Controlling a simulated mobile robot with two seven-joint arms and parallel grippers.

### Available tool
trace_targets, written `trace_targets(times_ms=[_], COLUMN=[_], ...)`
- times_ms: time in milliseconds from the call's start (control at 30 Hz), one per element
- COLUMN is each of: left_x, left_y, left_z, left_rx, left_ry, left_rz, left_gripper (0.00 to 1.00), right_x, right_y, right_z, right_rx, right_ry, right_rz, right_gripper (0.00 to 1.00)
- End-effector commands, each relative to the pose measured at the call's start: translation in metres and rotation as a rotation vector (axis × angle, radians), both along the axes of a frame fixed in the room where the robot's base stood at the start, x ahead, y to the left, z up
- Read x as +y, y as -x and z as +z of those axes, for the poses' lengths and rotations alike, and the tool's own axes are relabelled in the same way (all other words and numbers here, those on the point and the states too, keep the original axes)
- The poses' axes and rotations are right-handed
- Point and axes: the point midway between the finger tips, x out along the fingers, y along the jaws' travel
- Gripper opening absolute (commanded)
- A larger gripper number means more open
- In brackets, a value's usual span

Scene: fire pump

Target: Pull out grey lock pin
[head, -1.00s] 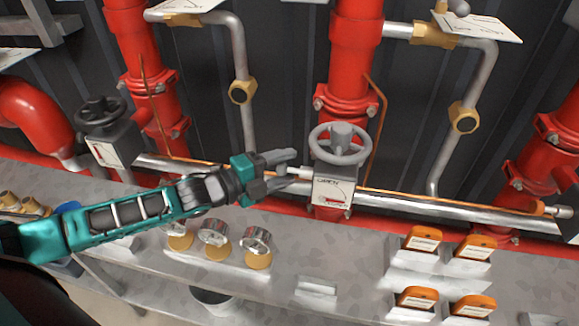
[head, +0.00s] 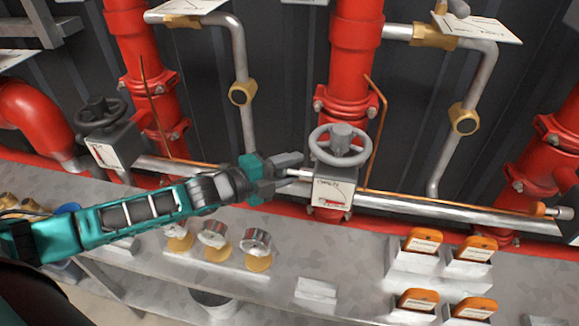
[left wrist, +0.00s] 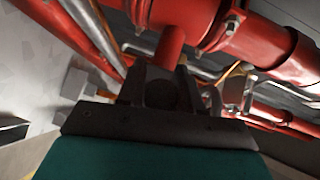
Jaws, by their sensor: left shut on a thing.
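The grey lock pin (head: 304,174) shows as a short pale rod at the left side of the valve box (head: 333,189), under the grey handwheel (head: 341,146). Its left end is between the fingers of my left gripper (head: 291,173), which is shut on it. The pin's right end meets the box; how deep it sits is hidden. In the left wrist view my left gripper (left wrist: 160,88) shows two dark fingers with a dark, unclear shape between them. My right gripper is in neither view.
Red vertical pipes (head: 346,75) stand behind the valve. A silver horizontal pipe (head: 440,210) runs right from it. Gauges (head: 255,242) and orange-topped blocks (head: 422,240) stand on the grey counter in front. Another valve with a dark handwheel (head: 101,113) is at left.

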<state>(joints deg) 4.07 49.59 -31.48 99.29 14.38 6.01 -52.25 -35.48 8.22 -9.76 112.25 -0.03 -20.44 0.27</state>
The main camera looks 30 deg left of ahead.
Motion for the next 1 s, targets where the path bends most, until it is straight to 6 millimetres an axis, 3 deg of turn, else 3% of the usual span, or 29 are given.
trace_targets(times_ms=[167,467,700,967,1000], left_x=[0.0,0.002,0.032,0.035,0.036], left_y=[0.0,0.001,0.008,0.008,0.008], left_z=[0.0,0.0,-0.001,-0.001,-0.001], left_rx=[0.001,0.002,0.003,0.002,0.002], left_ry=[0.0,-0.001,-0.005,-0.003,-0.003], left_rz=[0.0,0.001,0.003,0.004,0.004], left_gripper=[0.0,0.0,0.0,0.0,0.36], right_x=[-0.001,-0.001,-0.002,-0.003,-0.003], right_y=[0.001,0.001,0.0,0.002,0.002], right_z=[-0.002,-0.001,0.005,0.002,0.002], right_rx=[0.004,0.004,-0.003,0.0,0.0], right_ry=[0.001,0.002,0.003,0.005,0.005], right_rz=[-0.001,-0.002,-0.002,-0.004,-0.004], right_gripper=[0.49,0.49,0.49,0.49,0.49])
